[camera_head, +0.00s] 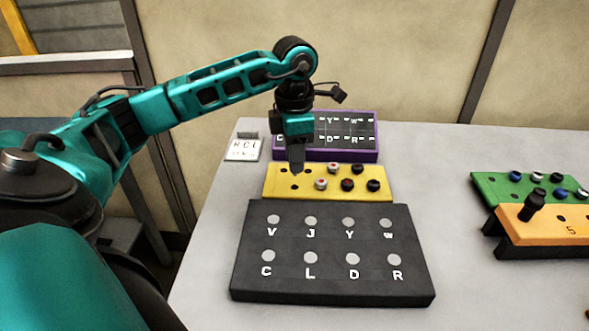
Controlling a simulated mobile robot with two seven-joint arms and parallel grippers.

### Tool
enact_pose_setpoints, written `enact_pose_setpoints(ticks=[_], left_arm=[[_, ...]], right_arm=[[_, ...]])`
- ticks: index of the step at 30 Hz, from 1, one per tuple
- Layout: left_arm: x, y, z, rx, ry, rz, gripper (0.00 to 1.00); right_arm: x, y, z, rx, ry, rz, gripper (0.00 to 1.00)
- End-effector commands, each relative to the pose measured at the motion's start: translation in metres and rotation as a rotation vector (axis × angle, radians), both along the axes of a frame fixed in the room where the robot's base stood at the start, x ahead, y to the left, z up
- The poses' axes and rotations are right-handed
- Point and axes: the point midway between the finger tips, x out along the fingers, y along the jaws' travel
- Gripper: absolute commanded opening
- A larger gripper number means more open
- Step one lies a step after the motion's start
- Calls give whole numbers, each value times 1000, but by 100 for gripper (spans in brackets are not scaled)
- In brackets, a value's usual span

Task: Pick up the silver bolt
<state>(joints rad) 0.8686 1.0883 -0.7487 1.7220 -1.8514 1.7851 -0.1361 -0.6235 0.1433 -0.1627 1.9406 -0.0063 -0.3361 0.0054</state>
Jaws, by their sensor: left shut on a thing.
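My left gripper (297,168) points down over the left part of the yellow block (272,191). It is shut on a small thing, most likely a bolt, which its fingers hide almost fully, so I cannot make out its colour. Dark holes show in the block near the fingertips. I cannot pick out a silver bolt for certain. My right gripper is out of view.
A black lettered board (330,280) with grey discs lies in front. A purple-edged panel (367,155) stands behind, beside a small white sign (244,150). At right are a green block (490,186) with bolts and an orange block (515,212). The table between is clear.

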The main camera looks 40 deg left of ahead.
Motion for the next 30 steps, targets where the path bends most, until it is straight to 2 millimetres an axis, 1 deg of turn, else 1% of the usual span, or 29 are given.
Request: enact_pose_setpoints(ticks=[1,6,10,12,15,21,30], left_arm=[[1,0,16,0,-7,0,0],[1,0,62,-2,-7,1,0],[1,0,93,-1,-7,1,0],[0,1,110,1,-4,2,0],[0,1,125,1,-4,2,0],[0,0,142,1,-2,1,0],[0,0,147,0,0,1,0]], right_arm=[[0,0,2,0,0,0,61],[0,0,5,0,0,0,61],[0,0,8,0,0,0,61],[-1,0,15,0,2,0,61],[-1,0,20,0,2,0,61],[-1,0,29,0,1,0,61],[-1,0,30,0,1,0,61]])
